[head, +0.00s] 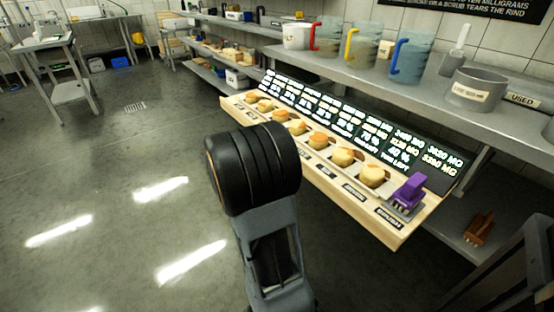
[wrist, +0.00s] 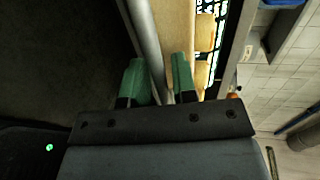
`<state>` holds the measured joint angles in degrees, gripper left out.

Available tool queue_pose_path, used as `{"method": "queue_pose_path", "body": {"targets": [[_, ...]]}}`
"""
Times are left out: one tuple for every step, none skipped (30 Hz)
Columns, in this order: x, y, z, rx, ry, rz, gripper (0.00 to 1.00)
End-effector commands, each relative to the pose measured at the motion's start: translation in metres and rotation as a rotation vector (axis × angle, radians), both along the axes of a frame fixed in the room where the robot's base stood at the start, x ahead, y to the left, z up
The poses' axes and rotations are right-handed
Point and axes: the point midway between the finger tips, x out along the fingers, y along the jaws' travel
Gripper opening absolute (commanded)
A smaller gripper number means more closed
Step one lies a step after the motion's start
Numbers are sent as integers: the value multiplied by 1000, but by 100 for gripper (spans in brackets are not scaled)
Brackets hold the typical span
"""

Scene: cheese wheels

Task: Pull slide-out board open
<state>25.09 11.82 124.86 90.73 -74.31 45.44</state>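The wooden slide-out board (head: 412,226) runs along the front of the counter in the head view, with cheese pieces (head: 342,156) in a row on it and labels along its front. In the wrist view the board (wrist: 178,25) shows as a pale wooden strip. A grey metal bar (wrist: 144,30) runs alongside its edge. My gripper (wrist: 160,80) has green fingers, one on each side of this bar; the gap looks slightly wider than the bar. In the head view my black wrist hides the fingers and the board's edge behind it.
Jugs with coloured handles (head: 410,60) and a grey pot (head: 478,92) stand on the shelf above. The floor (head: 120,200) to the left is clear.

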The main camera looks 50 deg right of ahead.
Motion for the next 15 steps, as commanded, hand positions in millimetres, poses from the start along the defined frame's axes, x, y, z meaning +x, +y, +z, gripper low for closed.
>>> {"method": "queue_pose_path", "body": {"targets": [[0, 0, 0, 0, 0, -1, 31], [0, 0, 0, 0, 0, -1, 34], [0, 0, 0, 0, 0, -1, 37], [0, 0, 0, 0, 0, -1, 37], [-1, -1, 0, -1, 0, -1, 37], [-1, -1, 0, -1, 1, -2, 37], [-1, -1, 0, -1, 1, -2, 37], [-1, -1, 0, -1, 1, -2, 37], [-1, -1, 0, -1, 2, -2, 37], [0, 0, 0, -1, 1, -1, 37], [0, 1, 1, -1, 1, -1, 37], [1, 3, 1, 0, 1, 0, 37], [1, 5, 2, 0, 1, 1, 37], [2, 7, 3, 0, 1, 2, 37], [4, 12, 5, -1, 2, 3, 37]]}}
